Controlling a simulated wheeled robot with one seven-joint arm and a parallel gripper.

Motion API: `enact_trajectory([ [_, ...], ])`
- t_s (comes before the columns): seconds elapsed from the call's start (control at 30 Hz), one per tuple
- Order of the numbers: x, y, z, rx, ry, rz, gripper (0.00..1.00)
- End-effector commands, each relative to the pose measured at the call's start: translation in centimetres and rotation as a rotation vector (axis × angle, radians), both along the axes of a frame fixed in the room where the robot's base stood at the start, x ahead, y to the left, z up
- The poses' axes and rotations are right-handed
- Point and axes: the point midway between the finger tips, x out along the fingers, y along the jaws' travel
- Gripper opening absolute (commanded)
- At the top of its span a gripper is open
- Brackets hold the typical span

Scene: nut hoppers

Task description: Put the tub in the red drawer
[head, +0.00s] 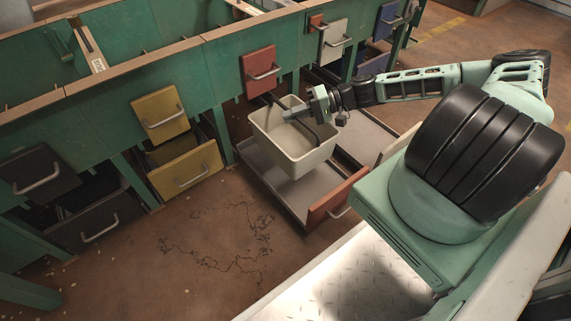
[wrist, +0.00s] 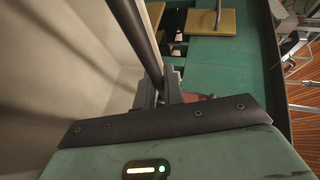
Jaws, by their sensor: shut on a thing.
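The cream tub (head: 283,158), with a dark bar handle across its top, is upright over the back part of the pulled-out red drawer (head: 337,197). In the head view I cannot tell whether its base touches the drawer floor. My gripper (head: 290,114) comes in from the right and is shut on the tub by its handle. The wrist view shows the fingers (wrist: 166,93) at the dark handle bar, with the tub's pale inner wall (wrist: 60,60) on the left. The front of the drawer floor is bare; the tub hides the back.
A red flap with a handle (head: 259,71) is on the green hopper bench (head: 221,60) above the drawer. A yellow drawer (head: 188,172) and a dark drawer (head: 97,218) stand out to the left. A grey drawer (head: 362,137) is at the right. The cracked brown floor in front is clear.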

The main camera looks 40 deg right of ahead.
Motion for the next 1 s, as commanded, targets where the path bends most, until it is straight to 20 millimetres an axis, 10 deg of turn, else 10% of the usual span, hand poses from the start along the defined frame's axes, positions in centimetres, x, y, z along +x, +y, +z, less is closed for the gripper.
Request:
enact_trajectory([
  [0.6, 0.0, 0.0, -9.1, 0.001, 0.000, -0.001, 0.00],
  [1.0, 0.0, 0.0, -9.6, 0.000, 0.001, 0.000, 0.00],
])
